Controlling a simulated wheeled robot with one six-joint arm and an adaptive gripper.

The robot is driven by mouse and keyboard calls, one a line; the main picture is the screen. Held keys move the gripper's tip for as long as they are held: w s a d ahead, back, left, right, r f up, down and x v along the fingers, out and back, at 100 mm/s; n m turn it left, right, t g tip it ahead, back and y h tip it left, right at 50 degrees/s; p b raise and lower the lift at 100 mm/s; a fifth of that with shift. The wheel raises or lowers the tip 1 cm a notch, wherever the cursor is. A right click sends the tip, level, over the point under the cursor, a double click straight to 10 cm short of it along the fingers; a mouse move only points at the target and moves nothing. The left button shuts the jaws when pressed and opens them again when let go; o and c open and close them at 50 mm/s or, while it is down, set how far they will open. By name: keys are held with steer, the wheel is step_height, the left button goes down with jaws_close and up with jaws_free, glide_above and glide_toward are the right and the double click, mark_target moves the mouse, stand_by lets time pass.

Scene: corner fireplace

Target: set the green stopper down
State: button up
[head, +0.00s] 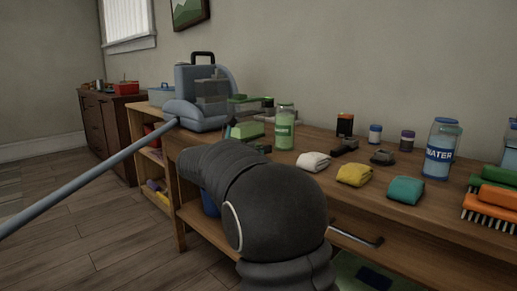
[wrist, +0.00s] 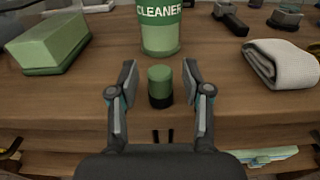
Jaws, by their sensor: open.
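The green stopper (wrist: 160,82), a short cylinder with a green upper part and a dark lower part, appears upright on the wooden tabletop near its front edge in the wrist view. My gripper (wrist: 159,72) is open, with one finger on each side of the stopper and a visible gap on both sides. In the head view my dark arm covers the front of the table there, and I cannot make out the stopper. The green cleaner bottle (wrist: 160,30) stands just behind the stopper; it also shows in the head view (head: 284,130).
A green sponge-like block (wrist: 48,42) lies left of the stopper and a folded white cloth (wrist: 280,62) lies right. Yellow (head: 354,175) and teal (head: 405,190) cloths and a water jar (head: 440,150) are farther right. Bare wood surrounds the stopper.

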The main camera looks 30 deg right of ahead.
steer(key=shift+a+r, duration=0.1)
steer(key=shift+r, duration=0.1)
steer(key=v, duration=1.1)
steer(key=shift+s+a+p, duration=0.15)
steer(key=shift+a+p, duration=0.25)
steer(key=shift+p, duration=0.05)
